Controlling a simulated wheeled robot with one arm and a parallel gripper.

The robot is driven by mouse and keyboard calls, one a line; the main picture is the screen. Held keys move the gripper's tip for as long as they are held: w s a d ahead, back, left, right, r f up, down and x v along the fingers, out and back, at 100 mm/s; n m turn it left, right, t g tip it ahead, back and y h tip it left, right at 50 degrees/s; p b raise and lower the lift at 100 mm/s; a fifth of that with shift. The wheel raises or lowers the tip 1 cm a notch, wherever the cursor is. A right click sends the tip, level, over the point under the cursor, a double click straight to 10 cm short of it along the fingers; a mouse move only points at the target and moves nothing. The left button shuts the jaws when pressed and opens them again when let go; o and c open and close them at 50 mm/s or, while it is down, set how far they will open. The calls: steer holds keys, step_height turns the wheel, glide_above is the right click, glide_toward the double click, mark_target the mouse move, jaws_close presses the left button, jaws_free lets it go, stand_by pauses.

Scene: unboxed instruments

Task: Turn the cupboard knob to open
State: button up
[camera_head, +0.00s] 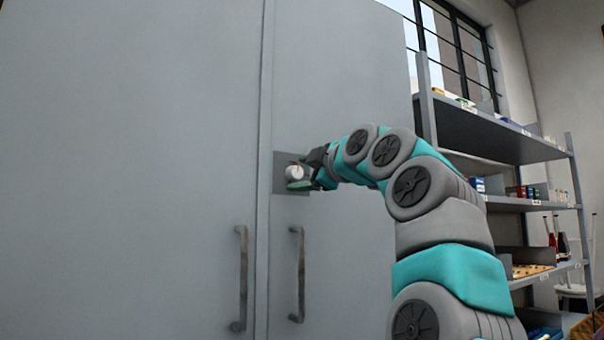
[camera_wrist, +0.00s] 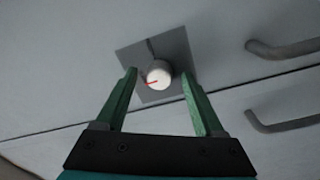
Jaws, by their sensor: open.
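The cupboard knob (camera_head: 294,172) is round and white with a red pointer line, set on a dark square plate (camera_head: 281,158) on the right door of the grey cupboard (camera_head: 335,80). In the wrist view the knob (camera_wrist: 159,74) lies between and just beyond the tips of my gripper's green fingers. My gripper (camera_wrist: 160,77) is open, with one finger on each side of the knob and gaps visible. In the head view my gripper (camera_head: 309,177) is at the plate, partly covering it. Whether a finger touches the plate I cannot tell.
Two vertical bar handles, left (camera_head: 241,278) and right (camera_head: 299,274), stand out below the knob on either side of the door seam. A metal shelf (camera_head: 490,135) with small boxes stands at the right, behind my arm. The door faces are otherwise bare.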

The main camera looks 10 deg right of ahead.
steer(key=b+v, duration=0.2)
steer(key=v, duration=0.5)
steer(key=shift+s, duration=0.4)
steer(key=s+a+f+m+g+h, duration=0.1)
steer(key=s+a+f+m+g, duration=0.15)
steer(key=f, duration=0.85)
steer(key=s+a+f+m+g+p, duration=0.15)
steer(key=a+f+g, duration=0.25)
steer(key=f, duration=0.7)
steer(key=s+a+f+m+g+h, duration=0.1)
steer(key=a+f+m+g, duration=0.15)
steer(key=f, duration=0.85)
steer(key=s+d+f+m+g+h, duration=0.1)
steer(key=s+d+f+m+g, duration=0.1)
steer(key=s+f, duration=0.8)
steer(key=s+d+f+m+g+h, duration=0.1)
steer(key=s+f+m+g, duration=0.3)
steer(key=s+f, duration=0.6)
steer(key=s+d+f+m+g+h+p, duration=0.1)
steer(key=s+d+f+m+g, duration=0.2)
steer(key=s+f, duration=0.8)
steer(key=shift+d+f+m+g+h, duration=0.15)
steer(key=shift+f+m+g+h, duration=0.25)
steer(key=shift+f+m+g, duration=0.25)
